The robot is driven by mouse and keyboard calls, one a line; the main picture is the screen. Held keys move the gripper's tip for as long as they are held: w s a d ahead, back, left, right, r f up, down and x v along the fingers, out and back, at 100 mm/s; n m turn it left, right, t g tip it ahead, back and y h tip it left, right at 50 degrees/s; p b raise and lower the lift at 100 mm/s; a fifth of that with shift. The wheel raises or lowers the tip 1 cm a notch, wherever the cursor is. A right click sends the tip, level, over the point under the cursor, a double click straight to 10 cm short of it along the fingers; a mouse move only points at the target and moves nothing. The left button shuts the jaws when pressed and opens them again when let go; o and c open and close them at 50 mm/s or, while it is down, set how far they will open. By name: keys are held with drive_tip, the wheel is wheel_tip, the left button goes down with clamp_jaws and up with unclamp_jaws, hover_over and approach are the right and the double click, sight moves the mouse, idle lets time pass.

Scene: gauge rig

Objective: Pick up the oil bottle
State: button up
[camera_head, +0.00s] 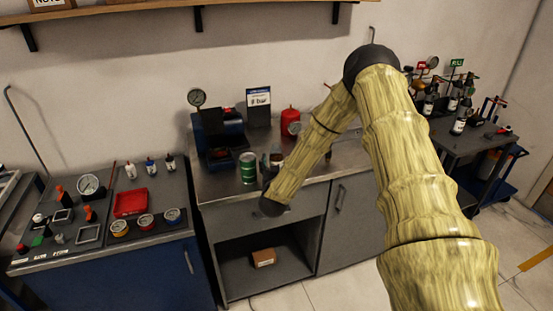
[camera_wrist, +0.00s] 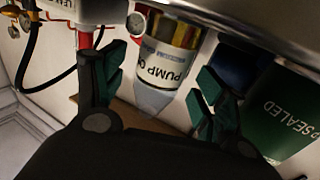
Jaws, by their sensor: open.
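In the wrist view, which is upside down, the oil bottle (camera_wrist: 168,68) has a white label reading "PUMP O…", a yellowish band and a grey tapered top. It stands between the green-padded fingers of my gripper (camera_wrist: 158,82), which are open, with a finger on either side. I cannot tell whether either finger touches it. In the head view, the bottle (camera_head: 277,160) is a small pale and dark shape on the middle counter, partly hidden by my arm. My gripper is mostly hidden there.
A green can (camera_head: 248,168) stands close beside the bottle; it also shows in the wrist view (camera_wrist: 283,112). A red canister (camera_head: 290,121), a gauge (camera_head: 196,97) and a blue unit (camera_head: 220,135) stand behind. Left bench (camera_head: 155,235) and right table (camera_head: 470,145) hold other items.

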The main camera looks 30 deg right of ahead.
sight(276, 154)
drive_tip(key=shift+x, duration=1.35)
drive_tip(key=c, duration=1.2)
drive_tip(key=shift+r, duration=0.25)
drive_tip(key=shift+r+b, duration=0.55)
drive_tip(key=shift+r, duration=1)
drive_tip(key=shift+s+a+r+b, duration=0.25)
drive_tip(key=shift+s+a+b, duration=0.4)
drive_tip(key=shift+s, duration=1.9)
drive_tip(key=shift+s+a+r+b, duration=0.2)
drive_tip(key=shift+s+a+b, duration=0.4)
drive_tip(key=shift+s, duration=1.9)
drive_tip(key=shift+s+a+r+b, duration=0.25)
drive_tip(key=shift+s+a+b, duration=0.4)
drive_tip(key=shift+s, duration=1.9)
